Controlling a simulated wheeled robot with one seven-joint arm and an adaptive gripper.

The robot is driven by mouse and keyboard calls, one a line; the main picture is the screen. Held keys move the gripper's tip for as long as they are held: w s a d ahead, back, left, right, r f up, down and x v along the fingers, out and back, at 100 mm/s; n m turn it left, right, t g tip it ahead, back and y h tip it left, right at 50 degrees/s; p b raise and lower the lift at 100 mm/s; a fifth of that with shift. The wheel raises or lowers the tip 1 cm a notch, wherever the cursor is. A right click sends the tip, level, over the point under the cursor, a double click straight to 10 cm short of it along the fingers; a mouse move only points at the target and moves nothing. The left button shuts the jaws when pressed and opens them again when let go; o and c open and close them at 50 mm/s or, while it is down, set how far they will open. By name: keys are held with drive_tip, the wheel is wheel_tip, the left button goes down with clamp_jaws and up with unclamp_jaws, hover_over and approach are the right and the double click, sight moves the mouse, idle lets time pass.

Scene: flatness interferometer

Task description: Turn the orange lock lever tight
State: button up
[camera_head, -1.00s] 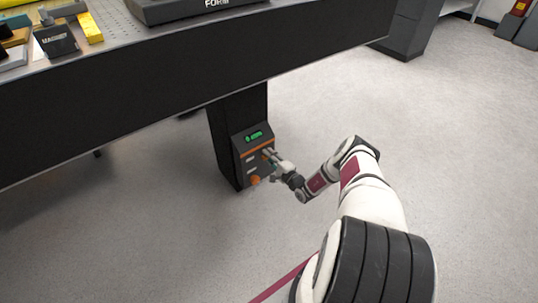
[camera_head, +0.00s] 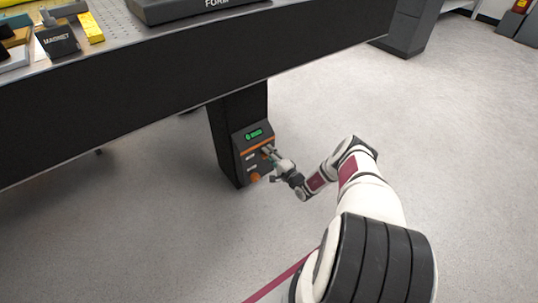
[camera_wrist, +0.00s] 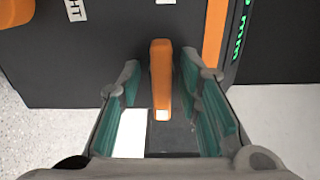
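The orange lock lever (camera_wrist: 160,75) stands between my gripper's two fingers in the wrist view. It sits on a dark control box (camera_head: 250,160) on the table leg. My gripper (camera_wrist: 162,105) is open, with teal pads on both sides of the lever and a visible gap on each side. In the head view my gripper (camera_head: 272,158) is at the front of the box and hides much of the lever.
The box has a green lit display (camera_head: 255,134) and a round orange knob (camera_head: 255,177) low down. The heavy dark table (camera_head: 150,90) overhangs above, with blocks on top. The grey floor (camera_head: 440,150) at right is clear.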

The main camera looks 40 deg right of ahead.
drive_tip(key=s, duration=1.2)
drive_tip(key=shift+d, duration=0.2)
